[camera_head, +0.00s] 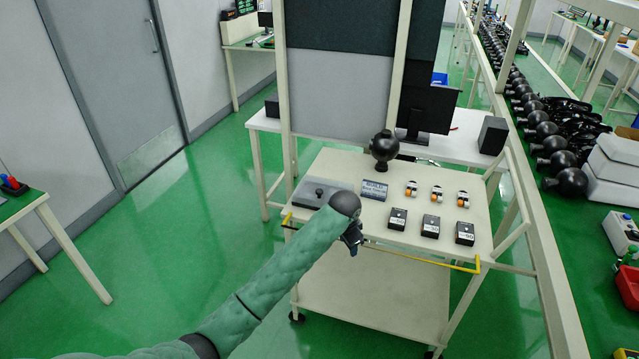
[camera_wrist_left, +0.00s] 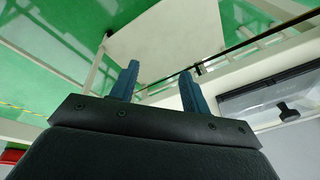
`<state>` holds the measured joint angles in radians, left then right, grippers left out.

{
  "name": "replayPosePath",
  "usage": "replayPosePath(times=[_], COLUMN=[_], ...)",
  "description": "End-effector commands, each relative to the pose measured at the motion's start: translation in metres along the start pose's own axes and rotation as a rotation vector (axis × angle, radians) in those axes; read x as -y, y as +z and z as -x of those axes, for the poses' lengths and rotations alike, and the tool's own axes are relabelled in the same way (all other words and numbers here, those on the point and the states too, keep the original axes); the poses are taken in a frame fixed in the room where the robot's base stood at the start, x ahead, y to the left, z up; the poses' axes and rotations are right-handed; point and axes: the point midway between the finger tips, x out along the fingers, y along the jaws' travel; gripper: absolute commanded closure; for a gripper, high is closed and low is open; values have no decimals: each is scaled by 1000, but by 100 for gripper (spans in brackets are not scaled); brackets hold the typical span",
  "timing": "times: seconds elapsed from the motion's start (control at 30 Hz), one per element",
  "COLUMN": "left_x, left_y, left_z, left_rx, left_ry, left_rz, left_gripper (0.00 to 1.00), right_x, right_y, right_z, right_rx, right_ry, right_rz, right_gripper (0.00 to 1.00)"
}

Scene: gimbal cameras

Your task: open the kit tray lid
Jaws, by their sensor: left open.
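The kit tray (camera_head: 308,194) is a flat grey box with a closed lid and a small black knob (camera_head: 320,193) on top. It lies at the left end of the white cart top. The tray also shows at the right edge of the left wrist view (camera_wrist_left: 240,104), with its knob pointing out. My left gripper (camera_head: 355,238) is at the cart's front edge, in front of and to the right of the tray, apart from it. In the left wrist view its two blue fingers (camera_wrist_left: 158,72) are spread with nothing between them. My right gripper is not in view.
A grey sign block (camera_head: 374,190), several black boxes (camera_head: 431,226) and small orange-white parts (camera_head: 437,192) stand on the cart, right of the tray. A black ball (camera_head: 384,146) stands at the back. A yellow bar (camera_head: 425,260) runs along the front edge. The floor left of the cart is clear.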

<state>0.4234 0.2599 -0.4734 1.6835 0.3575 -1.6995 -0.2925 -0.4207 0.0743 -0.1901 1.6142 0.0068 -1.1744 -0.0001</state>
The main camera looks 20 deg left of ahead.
Motion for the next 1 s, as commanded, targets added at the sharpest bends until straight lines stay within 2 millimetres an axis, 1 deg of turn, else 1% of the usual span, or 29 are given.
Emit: replayPosePath(times=[0.03, 0.17, 0.2, 0.27, 0.3, 0.37, 0.4, 0.43, 0.5, 0.6, 0.7, 0.8, 0.9, 1.0], left_x=[21, 66, 81, 102, 117, 140, 155, 166, 190, 216, 234, 246, 250, 250], left_y=[-14, -39, -46, -56, -61, -66, -68, -68, -66, -58, -52, -48, -46, -44], left_z=[16, 44, 52, 64, 70, 77, 80, 82, 81, 79, 79, 80, 79, 72], left_rx=[2, 16, 23, 34, 45, 67, 83, 96, 126, 154, 167, 171, 173, 174], left_ry=[-14, -38, -44, -46, -45, -35, -21, -7, 35, 95, 140, 167, 180, 184], left_rz=[-10, -43, -55, -77, -95, -129, -158, -183, -244, -318, -370, -399, -412, -416], left_gripper=[53, 53, 53, 53, 53, 53, 53, 53, 53, 53, 53, 53, 53, 53], right_x=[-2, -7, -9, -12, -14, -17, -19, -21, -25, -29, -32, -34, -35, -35], right_y=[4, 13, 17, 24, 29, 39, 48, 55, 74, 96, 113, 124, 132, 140], right_z=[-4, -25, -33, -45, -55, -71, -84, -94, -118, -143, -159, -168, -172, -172], right_rx=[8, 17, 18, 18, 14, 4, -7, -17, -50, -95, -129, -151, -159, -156], right_ry=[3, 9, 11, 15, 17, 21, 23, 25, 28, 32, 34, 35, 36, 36], right_rz=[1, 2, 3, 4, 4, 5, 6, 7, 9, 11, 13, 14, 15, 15], right_gripper=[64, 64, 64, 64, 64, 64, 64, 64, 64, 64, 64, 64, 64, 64])
